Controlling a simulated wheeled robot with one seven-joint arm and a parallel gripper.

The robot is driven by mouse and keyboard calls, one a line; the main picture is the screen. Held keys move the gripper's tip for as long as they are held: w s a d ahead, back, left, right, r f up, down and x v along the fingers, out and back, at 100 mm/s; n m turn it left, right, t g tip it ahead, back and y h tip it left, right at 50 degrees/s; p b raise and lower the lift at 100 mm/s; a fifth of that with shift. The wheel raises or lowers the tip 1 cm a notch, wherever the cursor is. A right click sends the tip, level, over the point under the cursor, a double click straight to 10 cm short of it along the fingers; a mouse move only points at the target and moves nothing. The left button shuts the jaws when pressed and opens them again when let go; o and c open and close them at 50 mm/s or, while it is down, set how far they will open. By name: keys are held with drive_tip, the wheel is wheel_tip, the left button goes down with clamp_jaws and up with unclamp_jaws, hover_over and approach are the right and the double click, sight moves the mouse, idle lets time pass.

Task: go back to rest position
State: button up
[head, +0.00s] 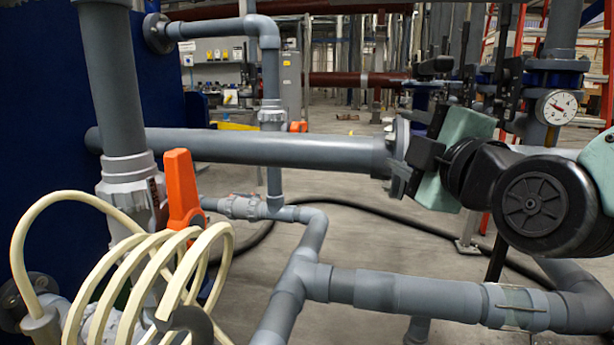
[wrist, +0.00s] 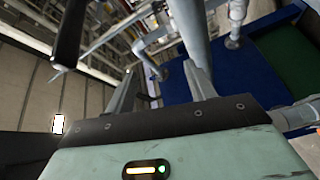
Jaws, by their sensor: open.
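My gripper (head: 399,170) is at the right of the head view, at the end of my teal and black arm. Its jaws point left, close to the flange at the right end of the thick horizontal grey pipe (head: 270,148); I cannot tell whether they touch it. In the wrist view my gripper (wrist: 160,85) shows two grey fingers standing apart with nothing held between them.
An orange valve handle (head: 181,188) and a coiled cream hose (head: 150,280) are at the left. A lower grey pipe (head: 420,296) crosses the front. A pressure gauge (head: 556,107) is at the right, near my arm. Bare floor (head: 370,245) lies between the pipes.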

drive_tip(key=s+a+f+m+g, duration=0.25)
drive_tip(key=s+f+g, duration=0.25)
drive_tip(key=f, duration=0.4)
drive_tip(key=s+a+f+m+g, duration=0.2)
drive_tip(key=s+a+f+g, duration=0.3)
drive_tip(key=f, duration=0.4)
drive_tip(key=s+d+f+m+g+h, duration=0.3)
drive_tip(key=s+d+f+m+g, duration=0.25)
drive_tip(key=s+g, duration=0.4)
wheel_tip(320, 180, up, 24)
drive_tip(key=s+t+p, duration=0.1)
drive_tip(key=p, duration=2.4)
drive_tip(key=shift+s+d+r+t, duration=0.2)
drive_tip(key=shift+s+t, duration=0.05)
drive_tip(key=shift+t, duration=0.1)
drive_tip(key=shift+c, duration=0.3)
